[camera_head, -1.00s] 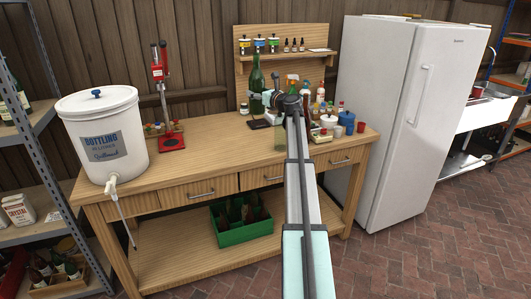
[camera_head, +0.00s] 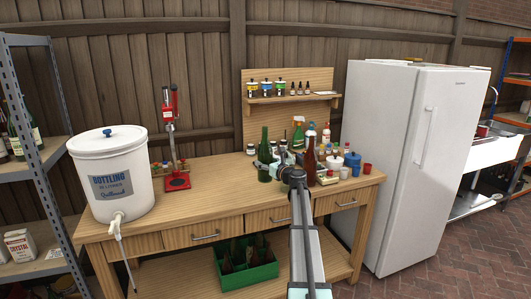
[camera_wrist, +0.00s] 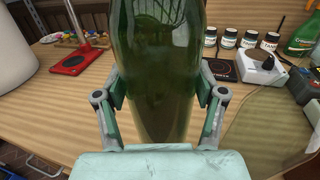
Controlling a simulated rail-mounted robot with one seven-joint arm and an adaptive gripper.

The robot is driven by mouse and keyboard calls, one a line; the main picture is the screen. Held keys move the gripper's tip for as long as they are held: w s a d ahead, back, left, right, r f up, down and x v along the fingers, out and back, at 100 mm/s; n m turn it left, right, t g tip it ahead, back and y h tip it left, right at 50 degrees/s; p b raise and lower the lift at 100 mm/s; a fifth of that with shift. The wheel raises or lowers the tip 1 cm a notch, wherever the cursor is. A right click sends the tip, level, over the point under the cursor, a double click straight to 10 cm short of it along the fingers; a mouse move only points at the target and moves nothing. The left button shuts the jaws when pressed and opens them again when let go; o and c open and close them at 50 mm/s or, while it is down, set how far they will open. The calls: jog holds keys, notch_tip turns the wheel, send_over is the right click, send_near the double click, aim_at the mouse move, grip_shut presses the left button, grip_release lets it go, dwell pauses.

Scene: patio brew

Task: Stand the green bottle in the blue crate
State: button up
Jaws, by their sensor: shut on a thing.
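The green bottle (camera_head: 264,160) stands upright over the worktop in the head view, left of a brown bottle. My gripper (camera_head: 273,171) is at its side, partly hidden by my own arm. In the wrist view the green bottle (camera_wrist: 155,75) fills the space between the two fingers of my gripper (camera_wrist: 160,112), which is shut on it. Its top runs out of that view. I cannot tell whether its base touches the worktop. No blue crate shows in either view.
A green crate (camera_head: 246,283) with bottles sits under the wooden bench (camera_head: 215,210). A white bucket (camera_head: 112,178) and a red capper (camera_head: 177,184) are at left. The brown bottle (camera_head: 310,160), jars and a spray bottle (camera_head: 298,132) crowd the right. A white fridge (camera_head: 410,160) stands beyond.

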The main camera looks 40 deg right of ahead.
aim_at(269, 178)
jog(key=shift+f, duration=3.3)
jog(key=shift+f, duration=0.15)
jog(key=o, duration=1.5)
